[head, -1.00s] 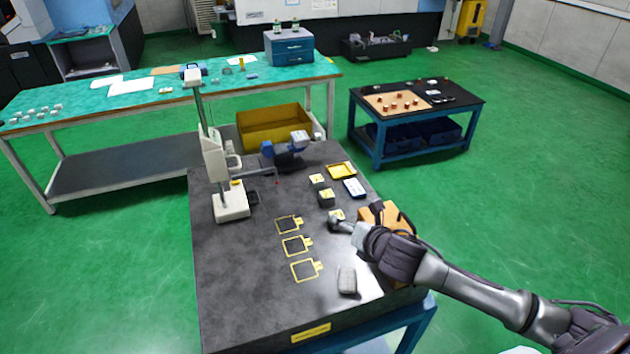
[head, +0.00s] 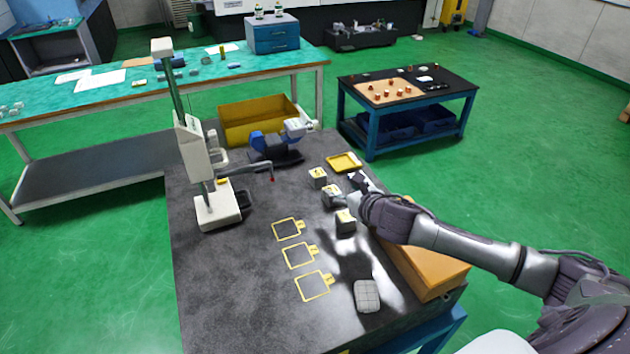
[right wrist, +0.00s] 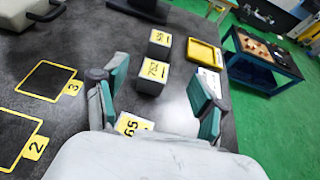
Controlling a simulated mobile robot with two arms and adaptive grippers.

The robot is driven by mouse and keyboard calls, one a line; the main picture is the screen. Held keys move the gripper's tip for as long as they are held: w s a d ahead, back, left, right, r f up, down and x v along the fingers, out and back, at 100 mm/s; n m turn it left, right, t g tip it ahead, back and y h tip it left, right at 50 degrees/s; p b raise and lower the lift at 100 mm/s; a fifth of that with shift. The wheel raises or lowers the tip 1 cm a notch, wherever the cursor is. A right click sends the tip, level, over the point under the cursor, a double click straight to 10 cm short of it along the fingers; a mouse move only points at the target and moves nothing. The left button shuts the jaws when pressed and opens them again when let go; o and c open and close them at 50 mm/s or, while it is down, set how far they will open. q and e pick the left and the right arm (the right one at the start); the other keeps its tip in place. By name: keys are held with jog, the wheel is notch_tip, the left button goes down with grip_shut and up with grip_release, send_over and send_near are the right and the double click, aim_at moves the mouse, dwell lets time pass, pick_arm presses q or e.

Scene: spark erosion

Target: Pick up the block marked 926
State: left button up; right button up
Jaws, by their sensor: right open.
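Three dark blocks with pale tops and yellow number labels stand in a row on the dark table (head: 230,290). The far block (head: 317,177), the middle block (head: 330,194) and the near block (head: 345,221) also show in the right wrist view, as far (right wrist: 160,42), middle (right wrist: 152,76) and near (right wrist: 131,124). The near label seems to start with 65 and is partly hidden by my gripper; I cannot read 926 for certain on any label. My right gripper (right wrist: 158,97) is open and empty above the blocks, its fingers spread either side of the near label. My left gripper is out of view.
Three yellow-outlined squares (head: 300,255) lie left of the blocks. A yellow tray (head: 344,161) is behind them, an orange box (head: 430,262) stands right, and a grey block (head: 367,296) lies in front. A white height gauge (head: 216,210) stands left.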

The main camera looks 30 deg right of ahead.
jog(key=p, duration=0.1)
send_near(321, 176)
jog(key=x, duration=0.3)
jog(key=shift+w+a+f, duration=0.1)
jog(key=shift+w+f, duration=0.1)
jog(key=shift+f, duration=0.05)
jog(key=shift+p+x, duration=0.35)
jog(key=shift+x, duration=2.95)
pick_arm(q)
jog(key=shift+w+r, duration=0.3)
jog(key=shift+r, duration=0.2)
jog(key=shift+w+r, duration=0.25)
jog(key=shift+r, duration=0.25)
pick_arm(e)
jog(key=shift+s, duration=0.1)
jog(key=shift+c, duration=0.7)
jog(key=c, duration=1.1)
grip_shut()
jog(key=shift+r, duration=0.15)
